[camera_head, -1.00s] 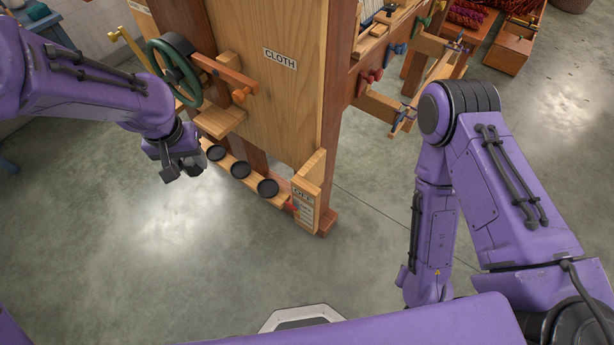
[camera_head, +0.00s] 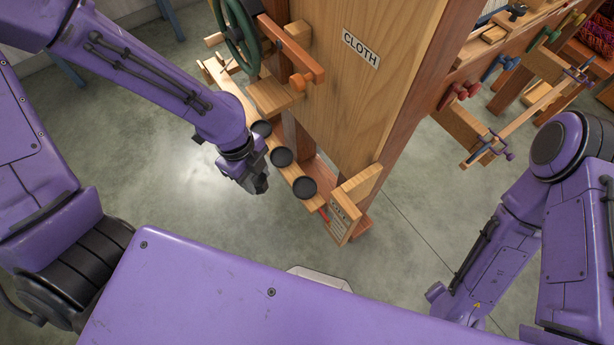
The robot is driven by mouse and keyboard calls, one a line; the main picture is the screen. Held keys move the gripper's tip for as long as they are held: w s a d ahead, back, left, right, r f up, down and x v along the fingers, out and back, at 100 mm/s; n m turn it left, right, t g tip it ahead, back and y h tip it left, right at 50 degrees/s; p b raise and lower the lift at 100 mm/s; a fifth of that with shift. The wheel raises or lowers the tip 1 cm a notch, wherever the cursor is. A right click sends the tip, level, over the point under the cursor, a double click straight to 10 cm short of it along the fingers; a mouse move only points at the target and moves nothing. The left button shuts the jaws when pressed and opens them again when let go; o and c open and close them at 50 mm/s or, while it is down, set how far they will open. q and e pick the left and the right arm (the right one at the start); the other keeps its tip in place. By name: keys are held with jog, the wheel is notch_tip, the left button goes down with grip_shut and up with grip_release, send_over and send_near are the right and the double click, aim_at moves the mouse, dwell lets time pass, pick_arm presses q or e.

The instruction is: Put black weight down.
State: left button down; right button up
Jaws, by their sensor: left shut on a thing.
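My left gripper (camera_head: 257,183) is shut and points down, just left of the wooden rail (camera_head: 291,172). It is closed on a small dark thing, most likely a black weight; the dark jaws hide most of it. Three round black discs sit in a row on the rail: a far one (camera_head: 261,129) partly behind my left wrist, a middle one (camera_head: 281,157) and a near one (camera_head: 304,188). The gripper appears beside the middle and near discs; whether it touches the rail cannot be told. My right arm shows at the right, but its gripper does not.
A wooden block (camera_head: 350,205) with a lettered face stands at the rail's near end. A tall panel marked CLOTH (camera_head: 361,47) rises behind. A green handwheel (camera_head: 236,35) and wooden lever (camera_head: 290,50) are above the rail. Floor left of the rail is clear.

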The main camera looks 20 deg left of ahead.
pick_arm(q)
jog(key=w+d+f, duration=0.2)
jog(key=d+f, duration=0.1)
jog(key=w+d+f, duration=0.5)
jog(key=shift+w+d+f+b, duration=0.3)
jog(key=shift+d+f+b, duration=0.05)
jog(key=shift+d+f, duration=0.05)
notch_tip(320, 180, down, 3)
jog(key=shift+r, duration=0.1)
jog(key=c, duration=0.5)
grip_release()
jog(key=r, duration=0.4)
jog(key=a+r, duration=0.1)
jog(key=r, duration=0.3)
jog(key=a+r+p, duration=0.1)
jog(key=r, duration=0.3)
jog(key=shift+w, duration=0.2)
jog(key=shift+f, duration=0.1)
